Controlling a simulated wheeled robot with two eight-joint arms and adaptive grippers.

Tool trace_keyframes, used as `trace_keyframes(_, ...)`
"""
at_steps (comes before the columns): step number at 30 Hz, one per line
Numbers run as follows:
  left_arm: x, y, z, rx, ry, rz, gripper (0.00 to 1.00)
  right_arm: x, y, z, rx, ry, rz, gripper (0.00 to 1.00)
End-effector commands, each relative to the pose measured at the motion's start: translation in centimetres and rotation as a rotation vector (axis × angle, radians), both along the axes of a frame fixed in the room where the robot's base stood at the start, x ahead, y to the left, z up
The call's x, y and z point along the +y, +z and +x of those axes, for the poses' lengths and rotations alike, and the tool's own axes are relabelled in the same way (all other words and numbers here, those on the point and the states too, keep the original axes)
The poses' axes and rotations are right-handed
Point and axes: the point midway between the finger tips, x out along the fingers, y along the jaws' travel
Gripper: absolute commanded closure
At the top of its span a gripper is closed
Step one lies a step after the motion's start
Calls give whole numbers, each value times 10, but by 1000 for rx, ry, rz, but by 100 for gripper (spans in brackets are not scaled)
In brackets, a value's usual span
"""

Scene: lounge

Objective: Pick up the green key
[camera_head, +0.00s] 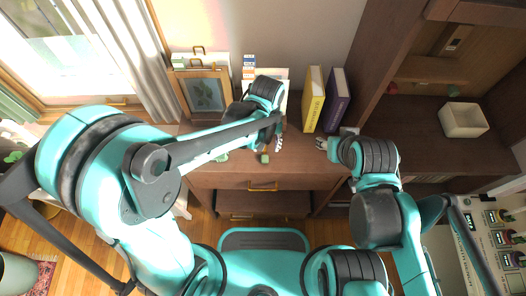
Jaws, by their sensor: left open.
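A small green thing (265,158) lies near the front of the brown cabinet top (305,165); it may be the green key, but it is too small to be sure. Another pale green bit (222,157) shows to its left, partly behind my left arm. My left gripper (279,134) is open over the cabinet top, slightly behind and right of the small green thing, with no hold on it visible. My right gripper (322,143) is over the cabinet top farther right; its fingers are too small to read.
A yellow book (313,100) and a purple book (336,101) stand at the back. A framed picture (205,93) stands at the back left. A white box (464,119) sits on the right-hand shelf. Drawers with brass handles (262,186) are below the cabinet top.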

Motion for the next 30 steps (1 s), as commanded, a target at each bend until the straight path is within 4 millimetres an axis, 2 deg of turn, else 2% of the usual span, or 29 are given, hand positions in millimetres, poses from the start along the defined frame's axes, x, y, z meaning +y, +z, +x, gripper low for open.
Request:
trace_keyframes(8,5,-43,-5,-1,0,0,53,0,-26,0,0,0,0,57)
trace_keyframes(15,5,-45,-5,-1,0,0,53,0,-25,0,0,0,0,57)
trace_keyframes(16,5,-45,-5,-1,0,0,56,0,-25,0,0,0,0,57)
trace_keyframes(18,5,-44,-5,-1,0,0,75,0,-25,0,0,0,0,57)
trace_keyframes(21,5,-44,-5,-1,0,0,97,0,-25,0,0,0,0,57)
trace_keyframes(30,5,-44,-5,-2,0,0,97,0,-25,0,0,0,0,57)
